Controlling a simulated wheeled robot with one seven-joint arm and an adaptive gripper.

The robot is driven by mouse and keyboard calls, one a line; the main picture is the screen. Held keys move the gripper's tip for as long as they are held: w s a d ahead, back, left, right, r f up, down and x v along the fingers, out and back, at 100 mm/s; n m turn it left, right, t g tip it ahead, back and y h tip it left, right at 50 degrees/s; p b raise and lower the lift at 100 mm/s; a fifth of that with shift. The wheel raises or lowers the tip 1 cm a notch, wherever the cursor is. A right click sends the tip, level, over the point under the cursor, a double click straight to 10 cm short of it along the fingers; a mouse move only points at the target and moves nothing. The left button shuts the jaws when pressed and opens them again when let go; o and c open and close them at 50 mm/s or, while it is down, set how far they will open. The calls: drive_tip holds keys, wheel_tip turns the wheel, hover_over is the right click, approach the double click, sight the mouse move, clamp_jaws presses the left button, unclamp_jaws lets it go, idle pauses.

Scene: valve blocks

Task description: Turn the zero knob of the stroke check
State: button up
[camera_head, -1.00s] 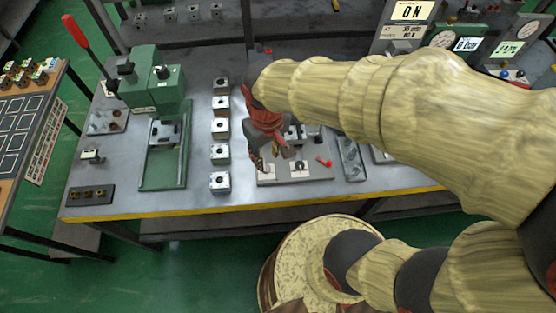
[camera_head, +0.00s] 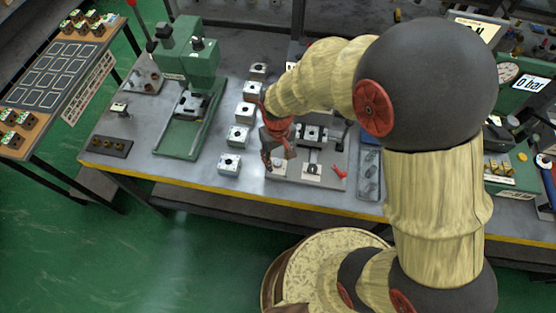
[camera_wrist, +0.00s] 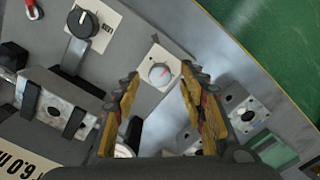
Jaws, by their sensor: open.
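The stroke check plate (camera_head: 325,183) lies on the bench under my gripper (camera_head: 272,163). My gripper (camera_wrist: 160,76) is open and empty. Its fingertips appear on either side of the pale knob; their height above it is unclear. In the head view my gripper partly hides the plate's left end.
Several metal valve blocks (camera_head: 237,137) stand in a row left of the plate. A green press (camera_head: 192,113) stands further left. A red-handled part (camera_head: 339,171) lies at the plate's right. A grey tray (camera_head: 368,172) stands beyond it. The bench's yellow front edge (camera_head: 200,185) is near.

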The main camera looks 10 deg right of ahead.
drive_tip(key=shift+f, duration=0.5)
clamp_jaws()
idle(0.3)
